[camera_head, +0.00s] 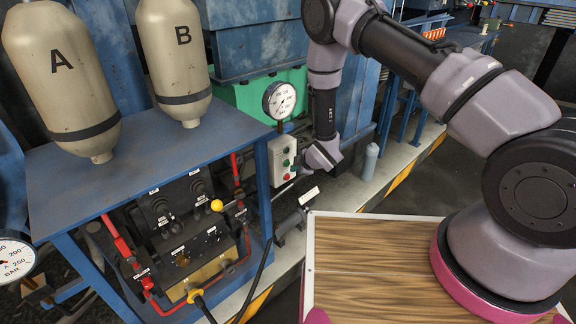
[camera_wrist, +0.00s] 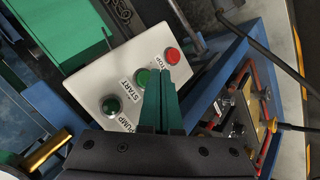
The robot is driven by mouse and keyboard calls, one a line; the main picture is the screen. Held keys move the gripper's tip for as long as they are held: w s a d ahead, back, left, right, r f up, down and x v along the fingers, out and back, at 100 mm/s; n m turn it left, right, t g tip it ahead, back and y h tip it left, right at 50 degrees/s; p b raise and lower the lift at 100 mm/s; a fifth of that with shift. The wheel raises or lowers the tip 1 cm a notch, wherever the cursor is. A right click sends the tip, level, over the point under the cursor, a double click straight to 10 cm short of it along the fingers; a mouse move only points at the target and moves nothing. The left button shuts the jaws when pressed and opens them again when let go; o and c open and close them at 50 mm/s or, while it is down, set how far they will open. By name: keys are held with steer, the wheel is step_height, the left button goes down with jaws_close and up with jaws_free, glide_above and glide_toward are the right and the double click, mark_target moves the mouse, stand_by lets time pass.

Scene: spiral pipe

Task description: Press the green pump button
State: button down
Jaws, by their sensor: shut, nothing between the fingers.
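My gripper (camera_wrist: 163,84) is shut and empty. In the wrist view its fingertips overlap the panel just right of the middle green button; I cannot tell whether they touch it. In the head view my gripper's wrist (camera_head: 322,155) is right of the box.
A round gauge (camera_head: 279,100) stands just above the box. The blue table (camera_head: 140,150) carries cylinders A (camera_head: 60,75) and B (camera_head: 175,60). Under it is a valve unit (camera_head: 180,235) with red pipes. A wood-topped surface (camera_head: 370,265) lies in front.

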steer(key=shift+w+a, duration=0.1)
steer(key=shift+a, duration=0.05)
steer(key=shift+w+a, duration=0.2)
stand_by(0.3)
steer(key=shift+w+a, duration=0.25)
steer(key=shift+a, duration=0.05)
stand_by(0.8)
steer(key=shift+d, duration=0.1)
steer(key=shift+s+d, duration=0.5)
steer(key=shift+s, duration=0.05)
steer(key=shift+s+d, duration=1.65)
steer(key=shift+d, duration=0.2)
steer(key=shift+r, duration=0.1)
